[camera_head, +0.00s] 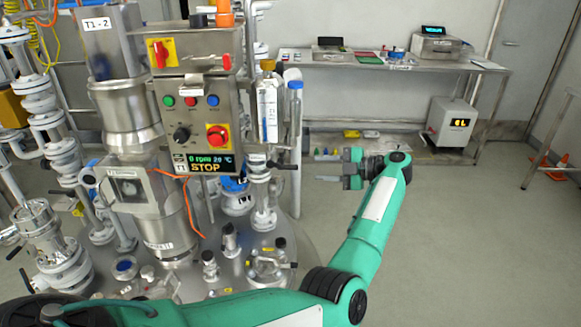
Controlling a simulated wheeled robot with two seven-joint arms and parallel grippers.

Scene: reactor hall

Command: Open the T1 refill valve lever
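The reactor assembly fills the left half, with a "T1 - 2" label (96,24) on its upper vessel. I cannot tell which lever is the T1 refill valve. A black lever (284,164) sticks out to the right of the white piping below the control box. Another dark-handled fitting (270,265) sits on the reactor lid. My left gripper (322,167) is at the end of the green arm, right of the piping, fingers pointing left. Its two fingers are apart with nothing between them. It appears to be apart from the black lever. My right gripper is not in view.
The control box (200,118) reads STOP and has a red switch. A clear tube with a blue cap (295,140) stands between the piping and my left gripper. A steel bench (400,65) with instruments stands at the back.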

